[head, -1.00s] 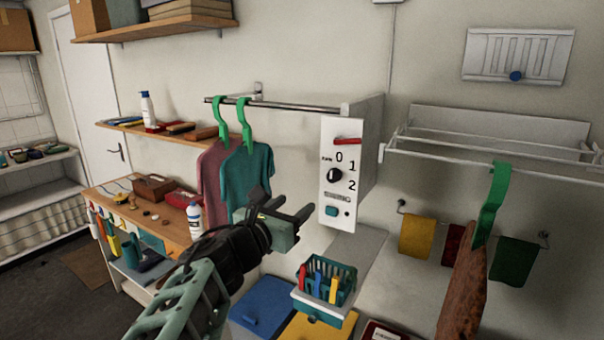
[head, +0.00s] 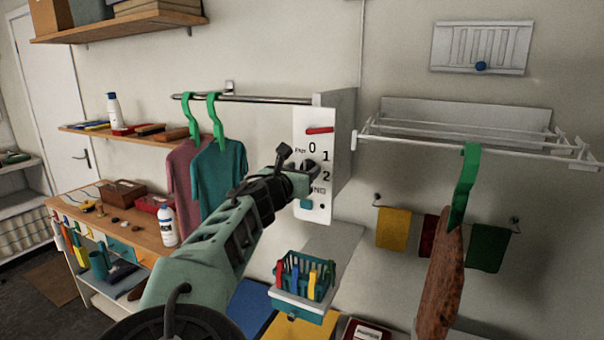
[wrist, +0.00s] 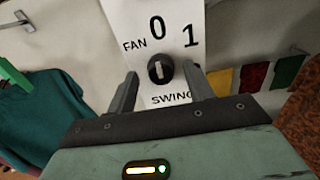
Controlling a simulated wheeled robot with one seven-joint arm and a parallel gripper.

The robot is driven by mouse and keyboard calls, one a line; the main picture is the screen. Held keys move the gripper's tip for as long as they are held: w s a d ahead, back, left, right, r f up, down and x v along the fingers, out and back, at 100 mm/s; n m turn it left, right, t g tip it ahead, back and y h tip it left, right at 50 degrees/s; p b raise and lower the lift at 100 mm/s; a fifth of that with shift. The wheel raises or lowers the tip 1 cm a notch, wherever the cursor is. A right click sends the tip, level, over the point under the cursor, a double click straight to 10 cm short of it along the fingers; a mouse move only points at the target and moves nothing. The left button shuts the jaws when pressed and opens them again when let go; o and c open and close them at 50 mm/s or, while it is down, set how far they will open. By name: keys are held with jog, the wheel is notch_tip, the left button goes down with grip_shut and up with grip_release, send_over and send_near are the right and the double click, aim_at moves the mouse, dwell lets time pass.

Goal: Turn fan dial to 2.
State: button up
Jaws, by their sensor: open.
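The fan dial (wrist: 160,69) is a round black knob with a white mark on a white control panel (head: 316,115). In the wrist view its mark stands near upright, towards the 0. The 0 and 1 show there; the 2 shows only in the head view, right of the dial area. My gripper (wrist: 160,72) is open, with one finger on each side of the dial in the picture. I cannot tell whether they touch it. In the head view my gripper (head: 308,174) covers most of the dial.
A red bar (head: 319,130) sits above the numbers and a teal button (head: 306,204) below. Shirts (head: 218,170) hang on green hangers to the left. A teal basket (head: 304,277) is below the panel. A drying rack (head: 480,143) with a hanging brown garment (head: 440,275) is to the right.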

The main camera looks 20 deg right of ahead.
jog(key=shift+w+d, duration=0.2)
jog(key=shift+w, duration=0.05)
jog(key=c, duration=1)
jog(key=shift+o, duration=0.2)
jog(key=shift+f+b, duration=0.15)
jog(key=shift+b, duration=0.25)
jog(key=shift+s+d+f+m+b, duration=0.1)
jog(key=shift+f+m+b, duration=0.05)
jog(key=shift+m+b, duration=6.3)
jog(key=shift+d+f+m+b, duration=0.1)
jog(key=shift+f+m+b, duration=0.05)
jog(key=shift+m+b, duration=6.25)
jog(key=shift+r+n+b, duration=0.1)
jog(key=shift+n+b, duration=0.65)
jog(key=shift+b, duration=0.3)
